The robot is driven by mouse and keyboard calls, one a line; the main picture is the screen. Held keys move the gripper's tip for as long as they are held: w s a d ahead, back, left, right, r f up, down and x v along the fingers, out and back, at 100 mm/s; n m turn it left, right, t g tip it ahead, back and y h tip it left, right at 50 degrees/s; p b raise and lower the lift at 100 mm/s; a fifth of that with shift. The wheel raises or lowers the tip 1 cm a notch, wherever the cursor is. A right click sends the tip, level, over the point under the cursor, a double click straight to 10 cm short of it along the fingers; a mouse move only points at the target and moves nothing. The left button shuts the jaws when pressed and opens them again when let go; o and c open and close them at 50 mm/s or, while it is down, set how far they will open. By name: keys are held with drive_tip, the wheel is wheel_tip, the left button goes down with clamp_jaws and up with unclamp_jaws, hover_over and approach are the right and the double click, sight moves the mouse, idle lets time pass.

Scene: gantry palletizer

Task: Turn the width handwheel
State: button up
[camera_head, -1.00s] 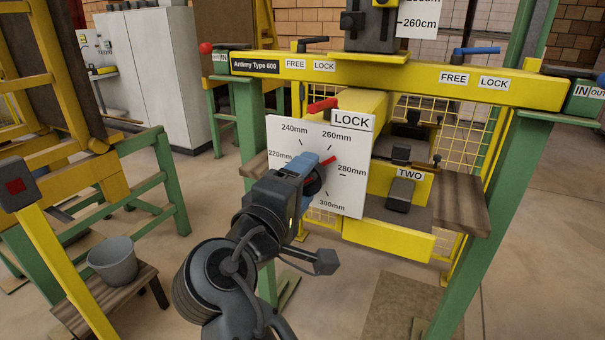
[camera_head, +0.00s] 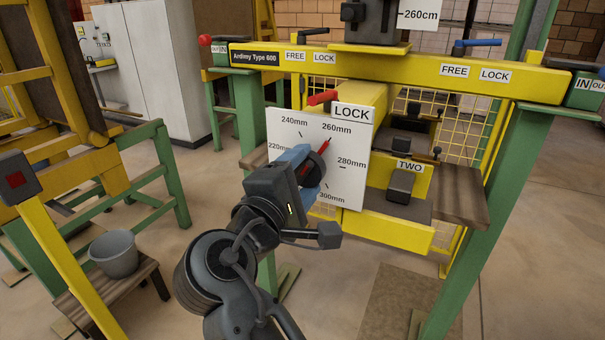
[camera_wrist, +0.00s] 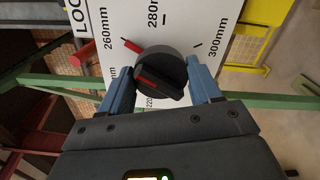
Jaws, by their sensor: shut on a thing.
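The width handwheel is a dark round knob (camera_wrist: 166,73) with a red pointer, mounted on a white dial plate (camera_head: 350,186) marked in millimetres. In the head view the red pointer (camera_head: 318,151) points up and right, between the 260mm and 280mm labels and nearer 260mm. My gripper (camera_wrist: 156,86) is shut on the knob, with one blue finger on either side of it. In the head view my gripper (camera_head: 300,165) covers part of the knob and the dial's lower left.
A red lever (camera_head: 323,97) sits above the dial beside a LOCK label (camera_head: 352,114). A yellow beam (camera_head: 400,75) on green posts crosses above. A grey bucket (camera_head: 113,256) stands on a wooden stool at the lower left. Open floor lies at the lower right.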

drive_tip(key=o, duration=1.1)
drive_tip(key=shift+c, duration=0.2)
drive_tip(key=b+v, duration=0.1)
drive_tip(key=v, duration=0.7)
drive_tip(key=shift+b, duration=0.4)
drive_tip(key=shift+w, duration=0.1)
